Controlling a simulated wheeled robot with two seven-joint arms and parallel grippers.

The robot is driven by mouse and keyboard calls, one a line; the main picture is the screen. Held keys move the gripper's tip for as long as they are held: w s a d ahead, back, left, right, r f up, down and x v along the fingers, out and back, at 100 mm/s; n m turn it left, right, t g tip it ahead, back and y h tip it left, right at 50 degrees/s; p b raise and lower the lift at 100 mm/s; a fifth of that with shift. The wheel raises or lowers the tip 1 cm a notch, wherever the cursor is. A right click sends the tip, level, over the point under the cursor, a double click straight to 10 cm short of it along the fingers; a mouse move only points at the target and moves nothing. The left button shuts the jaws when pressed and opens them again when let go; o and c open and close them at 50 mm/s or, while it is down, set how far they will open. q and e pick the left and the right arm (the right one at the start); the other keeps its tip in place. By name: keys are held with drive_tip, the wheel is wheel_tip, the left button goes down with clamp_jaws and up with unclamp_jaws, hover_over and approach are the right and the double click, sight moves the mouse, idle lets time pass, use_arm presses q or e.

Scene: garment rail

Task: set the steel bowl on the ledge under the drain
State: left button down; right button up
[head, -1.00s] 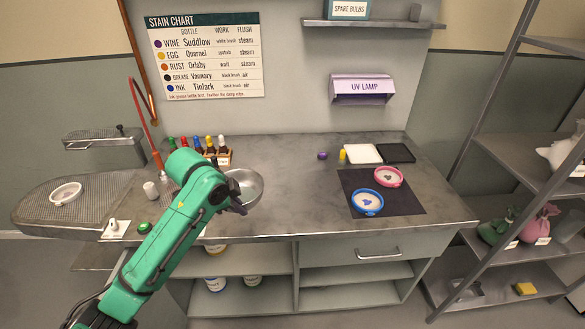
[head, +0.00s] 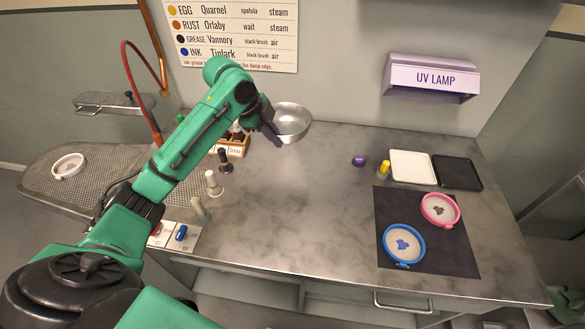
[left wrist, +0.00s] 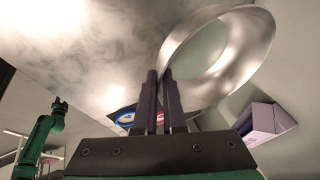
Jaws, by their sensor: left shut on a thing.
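The steel bowl (head: 296,116) is held above the back of the grey worktop, tilted, with its inside partly facing the head camera. My left gripper (head: 271,134) is shut on its rim at the near left side. In the left wrist view, the fingers (left wrist: 161,98) meet at the edge of the bowl (left wrist: 236,75). The perforated steel board (head: 100,165) is at the left.
A bottle rack (head: 236,146) and loose bottles (head: 213,183) stand near my left arm. A white ring (head: 68,166) lies on the board. Blue (head: 404,244) and pink (head: 440,210) hoops lie on a dark mat at right. The worktop's middle is clear.

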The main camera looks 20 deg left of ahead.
use_arm(q)
drive_tip(key=f, duration=0.3)
drive_tip(key=f+p, duration=0.1)
drive_tip(key=f, duration=0.7)
drive_tip(key=shift+w+f+p, duration=0.2)
drive_tip(key=shift+w+p, duration=0.1)
drive_tip(key=shift+w, duration=0.05)
wheel_tip(320, 180, down, 3)
drive_tip(key=shift+s+r, duration=0.1)
drive_tip(key=shift+s, duration=0.05)
drive_tip(key=shift+f, duration=0.2)
drive_tip(key=c, duration=1)
unclamp_jaws()
use_arm(e)
drive_tip(key=shift+w+a+r, duration=0.1)
drive_tip(key=shift+w+r, duration=0.05)
drive_tip(key=shift+r, duration=0.45)
drive_tip(key=shift+w+r, duration=0.15)
drive_tip(key=shift+r, duration=0.4)
